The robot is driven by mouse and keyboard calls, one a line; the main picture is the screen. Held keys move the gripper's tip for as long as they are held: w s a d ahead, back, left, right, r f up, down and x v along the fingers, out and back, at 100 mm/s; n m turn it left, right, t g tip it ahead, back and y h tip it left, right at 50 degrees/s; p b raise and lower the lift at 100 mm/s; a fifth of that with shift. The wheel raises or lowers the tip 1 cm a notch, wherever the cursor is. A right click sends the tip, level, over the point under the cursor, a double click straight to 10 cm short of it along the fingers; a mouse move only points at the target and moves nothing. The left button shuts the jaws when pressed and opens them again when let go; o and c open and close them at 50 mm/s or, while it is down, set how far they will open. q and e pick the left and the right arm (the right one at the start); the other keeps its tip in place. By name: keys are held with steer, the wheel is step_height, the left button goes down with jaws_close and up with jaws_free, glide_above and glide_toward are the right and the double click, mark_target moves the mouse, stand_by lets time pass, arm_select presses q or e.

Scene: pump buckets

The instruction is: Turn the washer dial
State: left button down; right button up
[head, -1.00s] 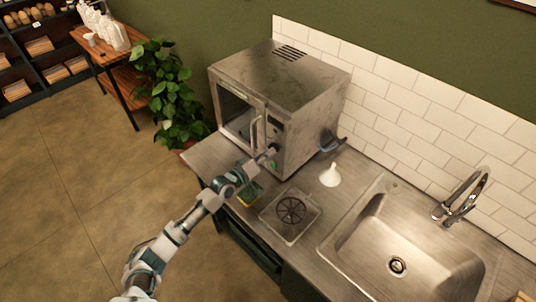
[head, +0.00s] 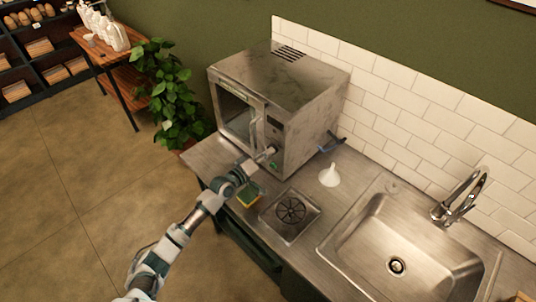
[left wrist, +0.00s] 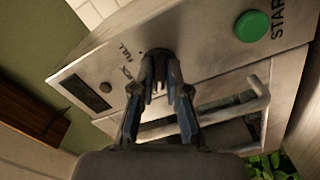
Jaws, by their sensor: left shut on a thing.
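The washer (head: 282,80) is a scuffed steel box on the counter, with a glass door and a vertical handle (head: 254,130). My left gripper (head: 267,154) is at the right part of its front panel. In the left wrist view, its two fingers (left wrist: 158,78) are shut on the dark dial (left wrist: 155,53), which they partly hide. Lettering that seems to read "FULL" stands beside the dial. The green start button (left wrist: 251,26) is to the right, apart from the fingers; it also shows in the head view (head: 274,165). My right gripper is not in view.
A yellow-green sponge (head: 249,196), a drain grate (head: 290,211), a white funnel (head: 330,176) and a sink (head: 385,245) with a tap (head: 463,196) are on the counter. A dark blue item (head: 332,142) is beside the washer. A plant (head: 175,95) stands left.

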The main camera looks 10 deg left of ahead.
arm_select(q)
steer(key=c, duration=1.2)
jaws_free()
steer(key=shift+w+a+r, duration=0.15)
steer(key=shift+a+r, duration=0.05)
steer(key=shift+r, duration=0.05)
steer(key=shift+f, duration=0.15)
steer(key=shift+a, duration=0.1)
steer(key=v, duration=1.2)
steer(key=shift+f, duration=0.15)
